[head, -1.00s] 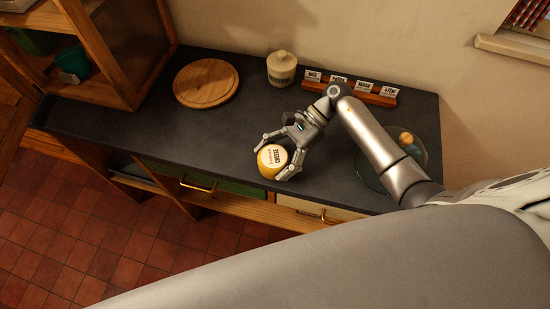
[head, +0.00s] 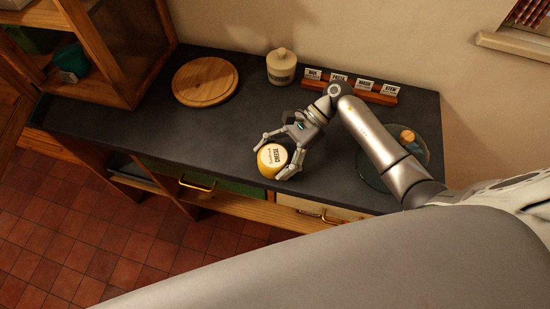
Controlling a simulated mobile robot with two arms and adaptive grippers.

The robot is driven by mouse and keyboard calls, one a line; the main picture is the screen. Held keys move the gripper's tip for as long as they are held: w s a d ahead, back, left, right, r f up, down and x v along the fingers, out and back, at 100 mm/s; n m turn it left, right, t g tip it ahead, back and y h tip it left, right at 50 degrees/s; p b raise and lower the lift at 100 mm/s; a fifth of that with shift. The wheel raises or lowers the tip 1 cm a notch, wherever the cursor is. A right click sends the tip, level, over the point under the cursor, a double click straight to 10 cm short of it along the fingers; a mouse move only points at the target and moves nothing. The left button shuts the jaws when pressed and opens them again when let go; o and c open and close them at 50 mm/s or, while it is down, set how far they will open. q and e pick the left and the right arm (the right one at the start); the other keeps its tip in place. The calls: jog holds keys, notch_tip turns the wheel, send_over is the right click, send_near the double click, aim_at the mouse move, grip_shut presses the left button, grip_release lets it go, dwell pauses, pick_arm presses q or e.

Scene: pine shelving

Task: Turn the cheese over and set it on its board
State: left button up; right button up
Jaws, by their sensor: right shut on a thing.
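The cheese (head: 271,162) is a yellow round with a pale printed label, near the front edge of the dark counter. Its labelled face is turned up toward me; the print reads sideways. My right gripper (head: 280,155) is shut on it, one finger at each side. I cannot tell whether the cheese touches the counter. The round wooden board (head: 204,82) lies bare on the counter, behind and to the left of the cheese. My left gripper is not in view.
A lidded cream jar (head: 281,67) stands at the back. A wooden rack of small cards (head: 360,88) is right of it. A glass dish (head: 420,150) is partly behind my right arm. A wooden cabinet (head: 115,60) stands at the left. Counter between cheese and board is clear.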

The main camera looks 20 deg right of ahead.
aim_at(274, 156)
jog(key=shift+s+f+b, duration=0.25)
jog(key=shift+f+b, duration=0.1)
jog(key=shift+f, duration=0.2)
jog(key=o, duration=1)
jog(key=shift+a, duration=0.1)
jog(key=shift+c, duration=0.2)
jog(key=shift+w, duration=0.1)
jog(key=shift+d+r, duration=0.1)
jog(key=shift+d, duration=0.1)
jog(key=shift+w+r, duration=0.1)
jog(key=shift+r, duration=0.2)
notch_tip(274, 156, up, 10)
jog(key=shift+a+f, duration=0.15)
jog(key=shift+f, duration=0.05)
